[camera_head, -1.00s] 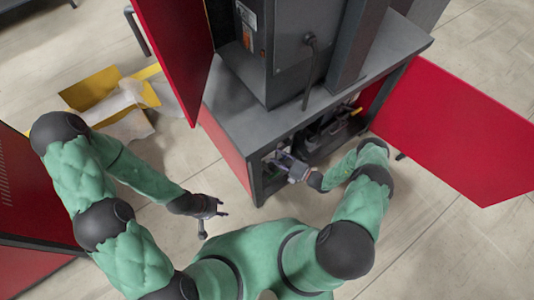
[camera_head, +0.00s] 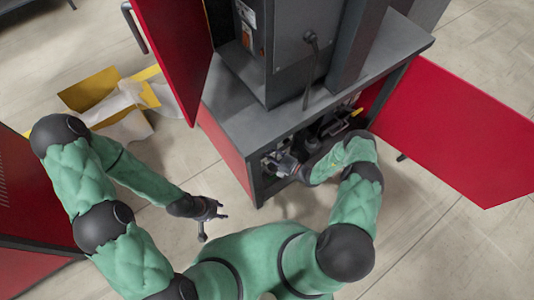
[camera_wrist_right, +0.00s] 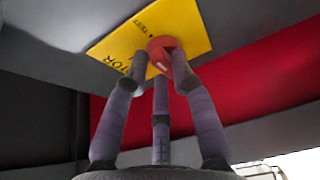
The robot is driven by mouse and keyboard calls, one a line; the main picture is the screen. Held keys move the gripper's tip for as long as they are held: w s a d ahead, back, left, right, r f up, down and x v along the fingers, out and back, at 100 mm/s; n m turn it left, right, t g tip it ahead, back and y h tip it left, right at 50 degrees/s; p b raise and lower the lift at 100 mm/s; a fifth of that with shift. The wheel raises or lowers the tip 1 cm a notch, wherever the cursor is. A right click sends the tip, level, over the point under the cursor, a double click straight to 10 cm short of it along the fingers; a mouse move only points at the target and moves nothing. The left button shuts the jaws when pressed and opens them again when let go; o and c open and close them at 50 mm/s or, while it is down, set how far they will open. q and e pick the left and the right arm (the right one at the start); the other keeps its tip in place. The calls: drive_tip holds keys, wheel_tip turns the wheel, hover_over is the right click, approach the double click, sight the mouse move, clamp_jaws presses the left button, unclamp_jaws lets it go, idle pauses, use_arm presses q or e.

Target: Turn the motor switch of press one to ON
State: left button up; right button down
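The motor switch (camera_wrist_right: 162,44) is a red knob on a yellow plate (camera_wrist_right: 112,42) with black lettering, seen in the right wrist view. Part of the lettering is covered by the knob and fingers. My right gripper (camera_wrist_right: 160,75) has its fingers around the red knob, with the tips at or very near it; whether they press on it I cannot tell. In the head view my right gripper (camera_head: 284,165) is at the opening of the press's lower cabinet (camera_head: 258,178), and the switch is not visible there. My left gripper (camera_head: 214,223) is open and empty, in front of the cabinet's left side.
A red door (camera_head: 455,130) stands open on the right of the cabinet. Another red panel (camera_head: 175,45) stands at the upper left. The grey press body (camera_head: 290,50) is above the cabinet top. Yellow and white sheets (camera_head: 115,100) lie on the floor. The floor at lower right is clear.

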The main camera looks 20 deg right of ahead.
drive_tip(key=shift+s+a+f+n+g, duration=0.1)
drive_tip(key=shift+s+a+n+g, duration=0.05)
drive_tip(key=shift+a+n+g, duration=0.2)
idle(0.3)
drive_tip(key=shift+n+p, duration=0.25)
drive_tip(key=shift+p, duration=0.1)
drive_tip(key=n+h+p, duration=0.2)
drive_tip(key=n+p, duration=0.1)
drive_tip(key=n, duration=0.1)
drive_tip(key=n+h+p, duration=0.2)
drive_tip(key=n+p, duration=0.2)
drive_tip(key=a+n+h+p, duration=0.1)
drive_tip(key=n+h+p, duration=0.2)
drive_tip(key=n, duration=0.1)
drive_tip(key=shift+s+a+p, duration=0.1)
drive_tip(key=shift+s+p, duration=0.25)
idle(0.6)
drive_tip(key=c, duration=1.1)
unclamp_jaws()
drive_tip(key=shift+w, duration=0.1)
drive_tip(key=shift+w+d, duration=0.1)
drive_tip(key=shift+d, duration=0.1)
